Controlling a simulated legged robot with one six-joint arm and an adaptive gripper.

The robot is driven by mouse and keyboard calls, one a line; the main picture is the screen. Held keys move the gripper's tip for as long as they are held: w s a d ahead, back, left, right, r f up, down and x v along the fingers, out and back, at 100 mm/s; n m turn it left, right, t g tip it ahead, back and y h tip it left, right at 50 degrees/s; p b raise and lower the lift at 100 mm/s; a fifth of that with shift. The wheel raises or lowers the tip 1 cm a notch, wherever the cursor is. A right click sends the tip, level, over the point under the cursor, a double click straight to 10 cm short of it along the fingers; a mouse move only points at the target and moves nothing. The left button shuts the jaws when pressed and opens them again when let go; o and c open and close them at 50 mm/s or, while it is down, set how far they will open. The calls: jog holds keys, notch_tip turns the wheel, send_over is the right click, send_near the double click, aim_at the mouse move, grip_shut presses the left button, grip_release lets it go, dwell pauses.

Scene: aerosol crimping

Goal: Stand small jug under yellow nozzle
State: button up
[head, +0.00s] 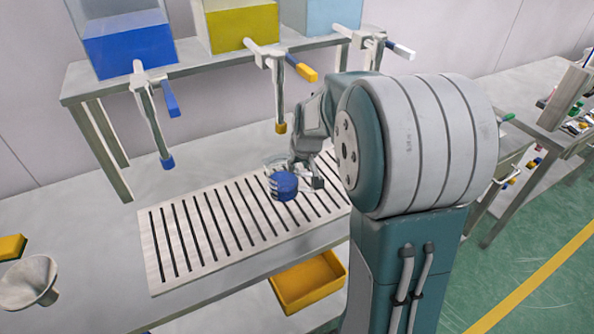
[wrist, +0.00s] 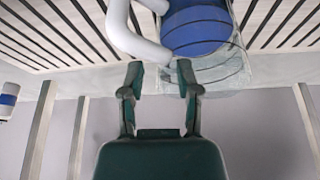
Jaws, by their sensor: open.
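The small jug (head: 284,185) is clear with a blue lower part. It stands upright on the slatted grate (head: 165,284), in front of and below the yellow nozzle (head: 281,128); I cannot tell whether it is exactly under it. In the wrist view, which is upside down, the jug (wrist: 200,28) is at top right with its white curved handle (wrist: 125,30). My gripper (wrist: 162,70) is open, its fingertips close to the lower end of the handle and the jug wall. In the head view my gripper (head: 306,180) is beside the jug, partly hidden.
A blue nozzle (head: 167,162) hangs to the left, and another tap (head: 372,45) to the right, all under a shelf with blue, yellow and pale blue tanks. A white funnel (head: 28,282) and a yellow block (head: 12,247) lie at left. A yellow bin (head: 308,282) sits below the front edge.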

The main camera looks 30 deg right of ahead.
jog(key=v, duration=0.8)
jog(key=s+a+r, duration=0.1)
jog(key=s+a, duration=0.5)
jog(key=s, duration=0.4)
jog(key=s+a+r+n+t, duration=0.1)
jog(key=s+a+r, duration=0.1)
jog(key=s+a, duration=0.5)
jog(key=s, duration=0.4)
jog(key=shift+a+r+y, duration=0.25)
jog(key=shift+a+y, duration=0.05)
